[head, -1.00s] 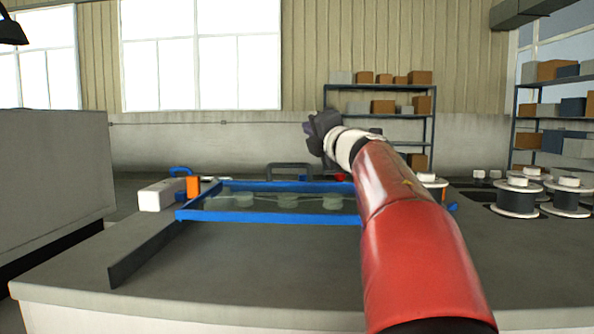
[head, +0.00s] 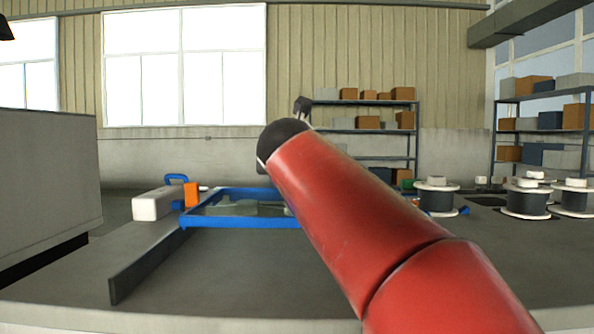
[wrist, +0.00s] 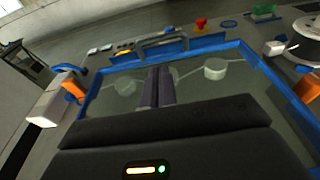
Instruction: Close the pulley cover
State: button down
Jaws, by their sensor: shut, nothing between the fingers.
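The pulley cover (head: 240,222) is a blue frame with a clear panel over the grey bench in the head view; my arm hides its right part. Its blue frame (wrist: 255,66) also shows in the wrist view, with pale round pulleys (wrist: 215,69) visible through the panel. It looks low and roughly flat, but I cannot tell whether it is fully down. My gripper (wrist: 160,72) is shut and empty, with its dark fingers over the middle of the panel in the wrist view. I cannot tell the gap or any contact.
A white block (head: 157,204) and orange block (head: 191,195) stand at the cover's left. Dark spools (head: 437,198) stand to the right. A red button (wrist: 200,23) is beyond the cover. A thin grey strip (head: 145,266) stands at the bench's left. The front bench is clear.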

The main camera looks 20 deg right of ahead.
jog(key=p+x, duration=0.1)
jog(key=x, duration=1.2)
jog(key=shift+w+d+f, duration=0.15)
jog(key=shift+w, duration=0.05)
jog(key=w+p, duration=0.2)
jog(key=w+d+p, duration=0.1)
jog(key=p, duration=0.1)
jog(key=shift+w+d+r, duration=0.1)
jog(key=shift+w+r, duration=0.05)
jog(key=shift+r, duration=0.15)
jog(key=shift+w+d+f+p, duration=0.2)
jog(key=shift+w+d+p, duration=0.1)
jog(key=shift+w+p, duration=0.15)
jog(key=shift+f, duration=0.1)
